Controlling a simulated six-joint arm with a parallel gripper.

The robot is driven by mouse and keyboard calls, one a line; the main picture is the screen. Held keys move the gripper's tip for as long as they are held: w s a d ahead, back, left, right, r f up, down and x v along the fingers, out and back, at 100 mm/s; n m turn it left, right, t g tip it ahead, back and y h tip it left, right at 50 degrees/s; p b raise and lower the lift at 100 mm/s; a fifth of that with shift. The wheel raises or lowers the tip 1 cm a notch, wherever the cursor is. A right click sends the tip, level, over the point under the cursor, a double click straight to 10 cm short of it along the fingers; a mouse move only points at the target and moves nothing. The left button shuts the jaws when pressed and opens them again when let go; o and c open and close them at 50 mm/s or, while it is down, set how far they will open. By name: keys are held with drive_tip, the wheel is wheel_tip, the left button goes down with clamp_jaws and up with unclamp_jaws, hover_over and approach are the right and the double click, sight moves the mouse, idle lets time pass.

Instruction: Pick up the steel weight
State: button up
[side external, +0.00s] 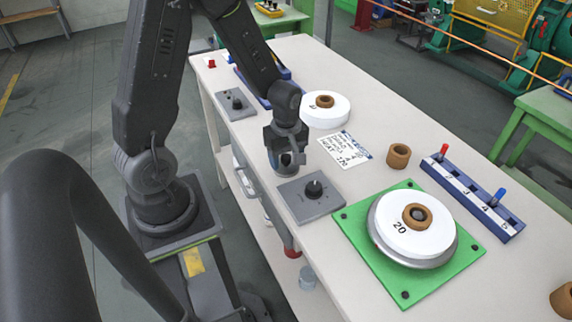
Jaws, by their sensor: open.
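My gripper (287,168) points down over the table's left edge, just left of the grey box with a black knob. Its jaws are open. A small bluish-grey shape shows at the jaws, but I cannot tell whether it is a separate object or part of the gripper. A small grey metal cylinder (307,279) shows low beside the table, well below my gripper; it may be the steel weight. A broad silver disc (447,252) lies under a white disc marked 20 on the green plate; most of its top is hidden.
The grey knob box (313,198) is close beside my gripper. A printed card (345,150), another white disc (326,112) and a brown ring (398,156) lie on the white table (370,100). The green plate (354,231) and a blue slotted rack (462,196) stand to the right.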

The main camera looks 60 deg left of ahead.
drive_tip(key=c, duration=1.1)
drive_tip(key=shift+r, duration=0.1)
